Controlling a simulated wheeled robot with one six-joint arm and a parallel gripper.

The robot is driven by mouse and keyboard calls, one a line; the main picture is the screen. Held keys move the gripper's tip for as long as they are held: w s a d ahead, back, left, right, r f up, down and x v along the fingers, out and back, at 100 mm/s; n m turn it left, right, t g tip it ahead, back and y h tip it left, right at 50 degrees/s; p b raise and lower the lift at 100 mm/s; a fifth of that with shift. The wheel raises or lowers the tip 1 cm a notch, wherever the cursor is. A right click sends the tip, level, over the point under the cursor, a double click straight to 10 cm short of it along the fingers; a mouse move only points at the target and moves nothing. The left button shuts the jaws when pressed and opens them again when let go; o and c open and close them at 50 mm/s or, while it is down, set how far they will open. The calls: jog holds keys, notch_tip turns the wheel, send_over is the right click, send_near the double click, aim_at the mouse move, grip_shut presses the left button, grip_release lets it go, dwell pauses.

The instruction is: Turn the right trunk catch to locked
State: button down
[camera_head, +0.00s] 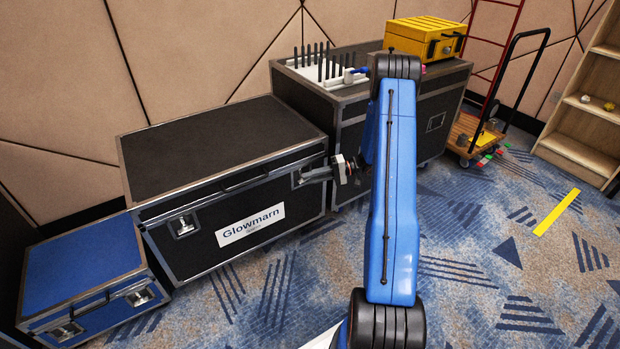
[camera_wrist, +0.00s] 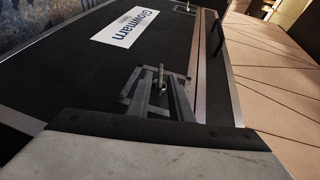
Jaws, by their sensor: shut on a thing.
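The large black trunk (camera_head: 190,160) has a white "Glowmarn" label and a black lid that is down. Its right catch (camera_head: 297,180) is at the right end of the front, mostly hidden by my gripper (camera_head: 311,175). In the wrist view my gripper (camera_wrist: 161,84) is shut on the small metal turn piece of that catch (camera_wrist: 161,71). The fingers cover most of the plate, so I cannot tell whether it is locked. The trunk's left catch (camera_head: 184,226) is clear of my gripper.
A blue case (camera_head: 85,262) stands at the left. A dark flight case (camera_head: 345,105) behind carries a pegged white tray (camera_head: 318,70) and a yellow box (camera_head: 425,38). A hand cart (camera_head: 475,135) and wooden shelf (camera_head: 580,110) stand right. The carpet in front is open.

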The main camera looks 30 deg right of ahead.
jog(key=shift+f+m+t+y, duration=0.3)
jog(key=shift+y, duration=0.6)
jog(key=c, duration=1.9)
grip_release()
jog(key=shift+c, duration=0.2)
jog(key=v, duration=1.7)
jog(key=shift+d+f, duration=0.15)
jog(key=shift+d, duration=0.1)
